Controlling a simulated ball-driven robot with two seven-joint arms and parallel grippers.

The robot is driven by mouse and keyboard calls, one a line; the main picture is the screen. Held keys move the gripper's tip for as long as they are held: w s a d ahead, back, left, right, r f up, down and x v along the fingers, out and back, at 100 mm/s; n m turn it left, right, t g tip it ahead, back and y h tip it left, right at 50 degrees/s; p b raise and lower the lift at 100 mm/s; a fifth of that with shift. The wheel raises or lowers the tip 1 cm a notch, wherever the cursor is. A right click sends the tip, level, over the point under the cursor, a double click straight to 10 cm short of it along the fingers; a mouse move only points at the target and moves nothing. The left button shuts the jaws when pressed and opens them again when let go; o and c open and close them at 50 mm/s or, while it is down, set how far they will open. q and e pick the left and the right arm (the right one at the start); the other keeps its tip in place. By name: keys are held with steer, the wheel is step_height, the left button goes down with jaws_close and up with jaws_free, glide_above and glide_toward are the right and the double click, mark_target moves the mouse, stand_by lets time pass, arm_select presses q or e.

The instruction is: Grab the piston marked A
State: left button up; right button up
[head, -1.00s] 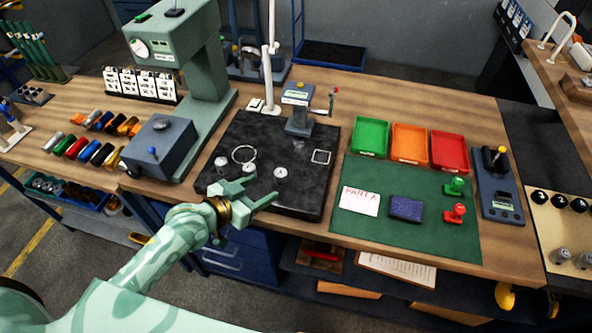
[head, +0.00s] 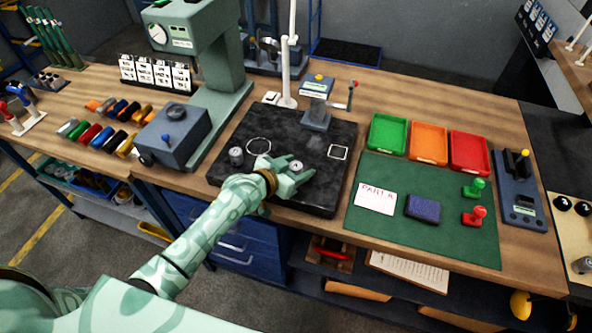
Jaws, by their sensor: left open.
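Small grey metal pistons with pale round tops stand upright on a black stone plate (head: 318,178). The left piston (head: 236,156) stands clear near the plate's left edge. The middle piston (head: 262,163) is partly hidden behind my left gripper. The right piston (head: 296,166) shows at the fingers. The letters on the tops are too small to read, so I cannot tell which is A. My left gripper (head: 293,173) is open, with its fingers around or just beside the right piston; I cannot tell whether they touch it.
A small gauge stand (head: 317,112) rises at the plate's back. Right of the plate is a green mat (head: 385,223) with a written card (head: 376,198), a blue block (head: 422,208) and red and green stamps. A grey-green press (head: 222,75) stands at the left.

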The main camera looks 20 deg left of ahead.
arm_select(q)
steer(key=c, duration=1.1)
